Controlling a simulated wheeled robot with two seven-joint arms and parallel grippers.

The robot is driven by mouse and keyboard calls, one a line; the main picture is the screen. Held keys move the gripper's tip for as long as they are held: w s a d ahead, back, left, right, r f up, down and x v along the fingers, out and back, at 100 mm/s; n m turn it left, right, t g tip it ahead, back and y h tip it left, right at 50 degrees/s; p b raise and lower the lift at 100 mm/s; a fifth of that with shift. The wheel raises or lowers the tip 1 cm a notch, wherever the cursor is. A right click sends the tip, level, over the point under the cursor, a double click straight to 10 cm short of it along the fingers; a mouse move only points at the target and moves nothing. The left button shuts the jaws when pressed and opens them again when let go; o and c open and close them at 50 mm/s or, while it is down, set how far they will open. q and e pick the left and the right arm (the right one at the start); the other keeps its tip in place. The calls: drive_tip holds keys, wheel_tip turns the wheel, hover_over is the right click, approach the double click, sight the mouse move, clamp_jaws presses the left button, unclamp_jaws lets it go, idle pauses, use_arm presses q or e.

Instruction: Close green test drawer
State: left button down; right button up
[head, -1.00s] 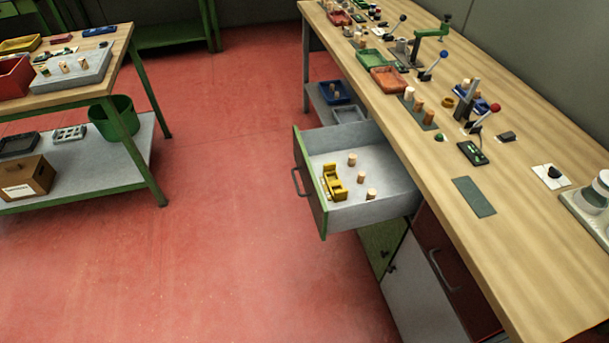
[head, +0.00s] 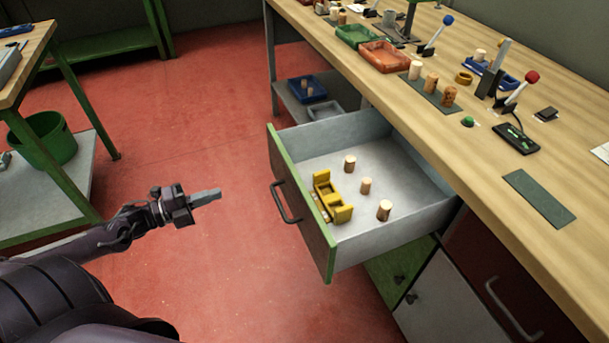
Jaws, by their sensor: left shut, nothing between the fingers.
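The green-fronted drawer (head: 300,207) stands pulled out from under the wooden workbench in the head view. Its front has a dark bar handle (head: 285,203) facing left. Inside lie a yellow holder (head: 330,197) and 3 cork stoppers, one of them (head: 384,210) near the right wall. My left gripper (head: 207,198) is shut and empty, left of the drawer front and apart from the handle, above the red floor. My right gripper is not in view.
The workbench (head: 440,120) carries trays, levers and corks. Below it are a green door (head: 395,272) and a red drawer front with a handle (head: 512,310). A green-legged table (head: 60,190) with a green bin (head: 45,140) stands left. Red floor between is clear.

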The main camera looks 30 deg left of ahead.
use_arm(q)
drive_tip(key=w+d+r+m+h, duration=0.1)
drive_tip(key=w+d+r, duration=0.1)
drive_tip(key=d, duration=0.1)
drive_tip(key=b, duration=0.2)
approach(280, 173)
drive_tip(key=shift+g, duration=0.3)
drive_tip(key=x, duration=0.5)
drive_tip(key=shift+w+d+r, duration=0.1)
drive_tip(key=shift+w+r, duration=0.05)
drive_tip(key=shift+r, duration=0.15)
drive_tip(key=shift+w+d, duration=0.5)
drive_tip(key=shift+w, duration=0.05)
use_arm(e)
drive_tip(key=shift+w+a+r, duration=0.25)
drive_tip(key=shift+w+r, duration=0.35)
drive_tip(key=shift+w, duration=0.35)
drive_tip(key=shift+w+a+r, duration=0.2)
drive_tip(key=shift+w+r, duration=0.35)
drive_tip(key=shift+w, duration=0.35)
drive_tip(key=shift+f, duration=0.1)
